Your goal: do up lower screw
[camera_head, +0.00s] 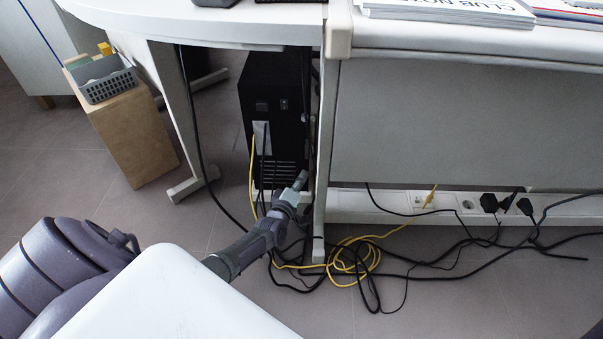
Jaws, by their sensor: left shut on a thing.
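A black computer tower (272,85) stands on the floor under the desk, its back with ports and cables facing me. My left gripper (300,181) reaches in from the lower left to the tower's lower right side, beside the white desk leg. Its fingers are closed at the tip on something small that I cannot make out. The lower screw cannot be told apart at this size, and the gripper covers part of the tower's lower back. Whether the fingertips touch the tower is unclear. My right gripper is not in view.
A white desk leg (324,150) stands close right of the gripper. Yellow cable (352,258) and black cables lie tangled on the floor. A white socket strip (450,203) runs along the right. A wooden box (130,135) with a grey basket (105,85) stands left.

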